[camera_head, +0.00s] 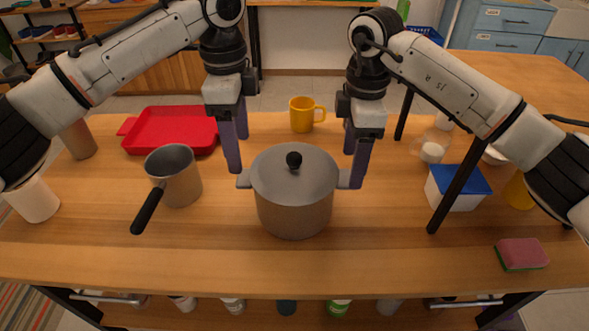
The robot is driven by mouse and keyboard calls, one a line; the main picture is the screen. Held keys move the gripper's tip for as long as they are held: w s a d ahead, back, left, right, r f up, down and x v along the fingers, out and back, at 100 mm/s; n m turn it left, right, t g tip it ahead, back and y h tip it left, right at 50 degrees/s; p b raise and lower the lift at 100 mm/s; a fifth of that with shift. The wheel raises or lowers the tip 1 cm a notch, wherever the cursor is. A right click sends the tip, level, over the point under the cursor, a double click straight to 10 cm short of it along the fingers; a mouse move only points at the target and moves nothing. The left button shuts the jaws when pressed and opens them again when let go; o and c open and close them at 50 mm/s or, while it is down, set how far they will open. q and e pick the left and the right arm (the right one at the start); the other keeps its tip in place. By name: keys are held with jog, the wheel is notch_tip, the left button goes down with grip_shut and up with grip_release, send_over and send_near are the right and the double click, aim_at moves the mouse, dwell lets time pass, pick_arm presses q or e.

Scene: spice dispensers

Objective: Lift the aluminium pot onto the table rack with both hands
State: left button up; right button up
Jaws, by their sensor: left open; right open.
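The aluminium pot (294,205) stands upright on the wooden table at the centre, with a lid and a black knob on it. It has a side handle at its left and one at its right. My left gripper (238,155) is open, its fingers pointing down at the pot's left handle. My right gripper (353,170) is open, its fingers pointing down at the right handle. I cannot tell whether the fingers touch the handles. The table rack (457,187) shows as a wooden top on black legs at the right, partly hidden by my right arm.
A saucepan (182,188) with a black handle and a red tray (172,130) are left of the pot. A yellow mug (303,114) stands behind it. A blue-lidded box (457,190) and a glass jar (432,146) are under the rack. A sponge (521,254) lies front right.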

aim_at(245, 175)
pick_arm(q)
jog(key=shift+w, duration=0.45)
pick_arm(e)
jog(key=shift+w, duration=0.45)
pick_arm(q)
jog(key=shift+s+r, duration=0.2)
jog(key=shift+s, duration=0.2)
pick_arm(e)
jog(key=shift+s+r, duration=0.2)
jog(key=shift+s, duration=0.2)
pick_arm(q)
notch_tip(245, 175, down, 10)
jog(key=shift+w+f, duration=0.1)
jog(key=shift+f, duration=0.15)
pick_arm(e)
notch_tip(245, 175, down, 10)
jog(key=shift+f, duration=0.25)
pick_arm(q)
grip_shut()
pick_arm(e)
grip_shut()
pick_arm(q)
jog(key=shift+w+r, duration=0.1)
jog(key=shift+r, duration=0.2)
pick_arm(e)
jog(key=shift+w+r, duration=0.2)
jog(key=shift+r, duration=0.1)
